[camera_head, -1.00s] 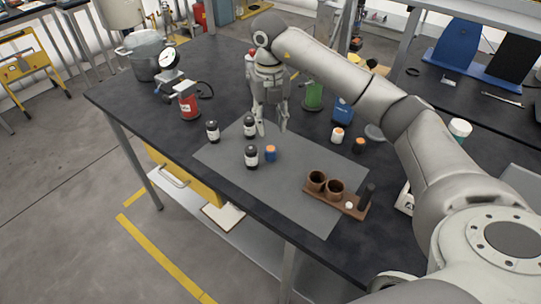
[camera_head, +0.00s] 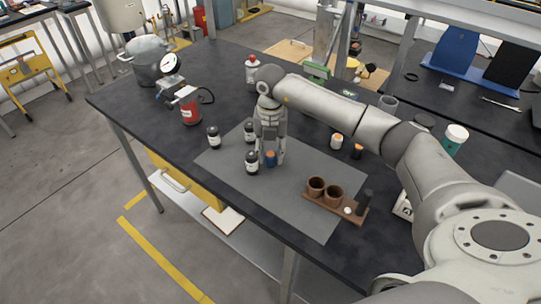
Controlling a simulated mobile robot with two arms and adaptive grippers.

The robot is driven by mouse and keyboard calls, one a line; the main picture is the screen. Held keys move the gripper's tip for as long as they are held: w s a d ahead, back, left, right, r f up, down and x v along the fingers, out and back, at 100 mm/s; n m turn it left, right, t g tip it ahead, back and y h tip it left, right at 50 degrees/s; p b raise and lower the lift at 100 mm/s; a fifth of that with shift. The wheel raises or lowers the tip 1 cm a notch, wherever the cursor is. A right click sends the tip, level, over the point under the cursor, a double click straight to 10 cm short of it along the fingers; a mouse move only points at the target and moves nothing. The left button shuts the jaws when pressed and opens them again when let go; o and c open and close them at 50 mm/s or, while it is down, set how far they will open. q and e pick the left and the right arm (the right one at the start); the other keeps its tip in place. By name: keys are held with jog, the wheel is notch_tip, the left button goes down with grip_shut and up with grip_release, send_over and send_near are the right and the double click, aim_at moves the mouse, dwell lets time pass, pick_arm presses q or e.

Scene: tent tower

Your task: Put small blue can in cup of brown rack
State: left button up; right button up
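The small blue can (camera_head: 271,159) with an orange-brown top stands on the grey mat, partly covered by my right gripper. My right gripper (camera_head: 271,162) points down over it, with one finger on each side of the can. The fingers look open, and I cannot tell whether they touch the can. The brown rack (camera_head: 350,211) lies on the mat's right part, with two empty-looking cups, a left cup (camera_head: 316,186) and a right cup (camera_head: 333,194). A dark post and a white knob are at its right end. My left gripper is not in view.
Black bottles with white labels stand close by: one (camera_head: 252,162) just left of the can, one (camera_head: 250,131) behind it, one (camera_head: 213,138) further left. A white can (camera_head: 337,141) and a dark orange-topped can (camera_head: 357,151) stand behind the rack. The mat (camera_head: 290,205) between can and rack is clear.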

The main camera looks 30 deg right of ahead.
jog(key=shift+f, duration=1.1)
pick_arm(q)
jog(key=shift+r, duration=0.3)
pick_arm(e)
jog(key=c, duration=0.6)
jog(key=shift+r, duration=0.1)
